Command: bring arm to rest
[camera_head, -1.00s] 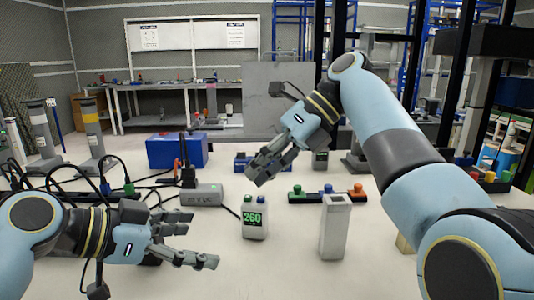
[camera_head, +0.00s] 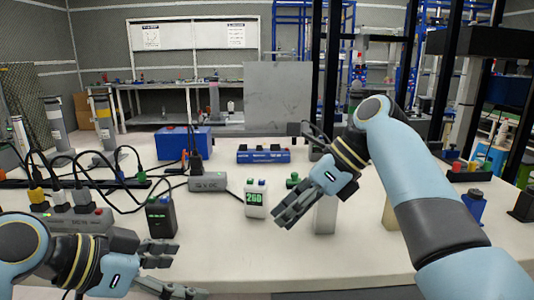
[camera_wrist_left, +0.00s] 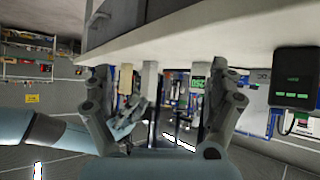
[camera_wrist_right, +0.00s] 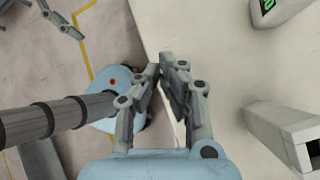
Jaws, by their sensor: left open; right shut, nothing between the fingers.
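My left gripper (camera_head: 172,270) is at the lower left of the head view, low by the table's front edge, with its fingers apart and nothing between them. In the left wrist view its fingers (camera_wrist_left: 162,85) are spread wide. My right gripper (camera_head: 284,218) is above the white table (camera_head: 225,250) near the middle of the head view, pointing down and left. In the right wrist view its fingertips (camera_wrist_right: 166,70) are together and empty, over the table's edge.
A black device (camera_head: 161,217) and a cabled power strip (camera_head: 75,220) are beyond the left gripper. A blue box (camera_head: 184,143) is farther back. The table's front middle is clear.

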